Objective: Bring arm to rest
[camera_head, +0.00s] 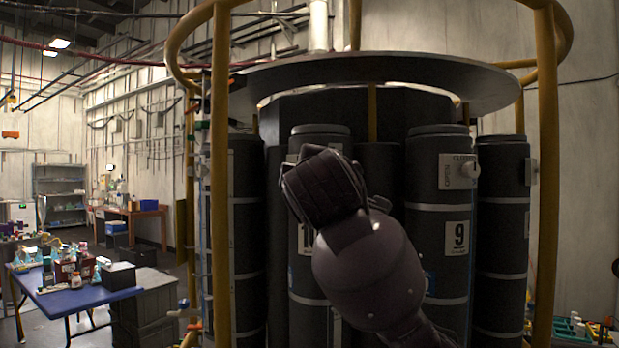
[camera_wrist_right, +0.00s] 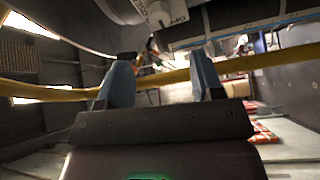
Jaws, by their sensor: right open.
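My right arm rises from the bottom of the head view in front of a ring of dark cylinders. Its gripper cannot be made out there. In the right wrist view my right gripper (camera_wrist_right: 160,78) is open, its two blue-grey fingers apart with nothing held between them. A yellow rail (camera_wrist_right: 262,62) crosses behind the fingers; I cannot tell how close it is. My left gripper is in neither view.
The dark cylinder marked 9 (camera_head: 442,220) stands right of my arm, under a round grey plate (camera_head: 380,68). Yellow posts (camera_head: 544,180) frame the rack. A blue table (camera_head: 75,298) with several items stands at left. Floor shows beyond it.

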